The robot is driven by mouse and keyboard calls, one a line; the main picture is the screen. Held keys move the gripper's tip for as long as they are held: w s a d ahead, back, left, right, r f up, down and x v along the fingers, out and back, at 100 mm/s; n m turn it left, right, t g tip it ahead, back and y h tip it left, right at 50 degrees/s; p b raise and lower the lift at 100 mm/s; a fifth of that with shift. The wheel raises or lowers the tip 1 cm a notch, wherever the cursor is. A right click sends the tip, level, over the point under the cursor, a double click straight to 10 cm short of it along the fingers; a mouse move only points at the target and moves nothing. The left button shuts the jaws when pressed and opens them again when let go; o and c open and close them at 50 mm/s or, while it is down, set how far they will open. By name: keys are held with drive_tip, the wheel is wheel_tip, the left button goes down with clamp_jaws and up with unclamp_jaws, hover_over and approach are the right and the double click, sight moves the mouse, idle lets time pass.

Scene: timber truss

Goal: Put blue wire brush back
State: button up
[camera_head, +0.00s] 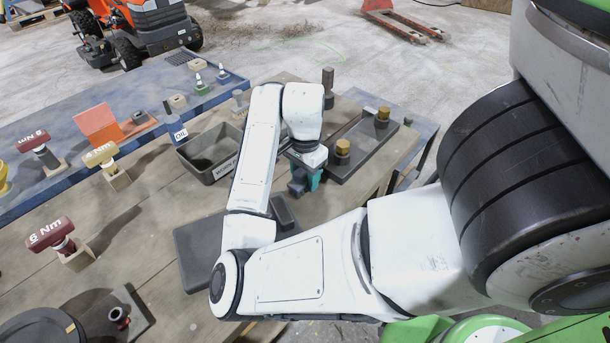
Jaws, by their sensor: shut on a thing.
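My gripper (305,178) is at the end of my white arm, over the wooden bench (130,250), just left of the long grey tray. It points down and is shut on a small dark blue-grey thing (297,185), which I take to be the blue wire brush. A teal part shows beside it. The arm's wrist covers much of the gripper, so the brush's bristles and full shape are hidden. I cannot tell whether the brush touches the bench.
A long grey tray (382,146) with brass-topped pieces stands right of my gripper. A dark open bin (204,171) is to the left. A dark flat case (188,262) lies partly under my arm. Torque-labelled tools (50,232) stand at the left.

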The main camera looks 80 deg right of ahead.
drive_tip(key=o, duration=1)
wheel_tip(320, 180, up, 12)
drive_tip(key=p, duration=0.3)
drive_tip(key=shift+r, duration=0.1)
